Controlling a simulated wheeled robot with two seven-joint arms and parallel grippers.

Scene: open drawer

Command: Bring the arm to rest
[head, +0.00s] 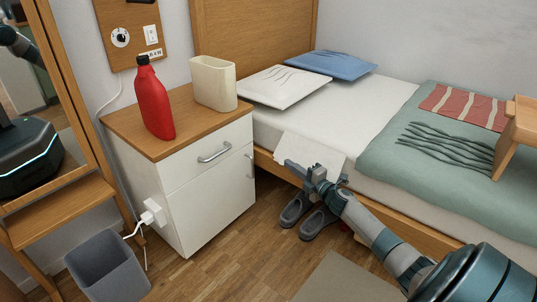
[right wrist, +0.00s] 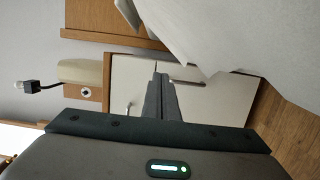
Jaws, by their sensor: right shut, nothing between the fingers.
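My right gripper (head: 288,163) reaches in from the lower right, in front of the bed's near side, with its fingers pointing left. In the right wrist view its two fingers (right wrist: 160,82) are together and empty. The white nightstand (head: 200,205) is to its left, clear of the fingers. Its top drawer (head: 190,170) looks flush with the body, and the bar handle (head: 214,153) is free. The nightstand's front (right wrist: 128,75) shows beyond the fingers in the right wrist view. My left gripper is not in view.
A red bottle (head: 154,103) and a cream container (head: 213,83) stand on the nightstand. The bed (head: 350,105) is behind my right arm. Grey slippers (head: 316,223) lie below the gripper. A grey bin (head: 106,268) stands at the lower left. Floor between bin and slippers is clear.

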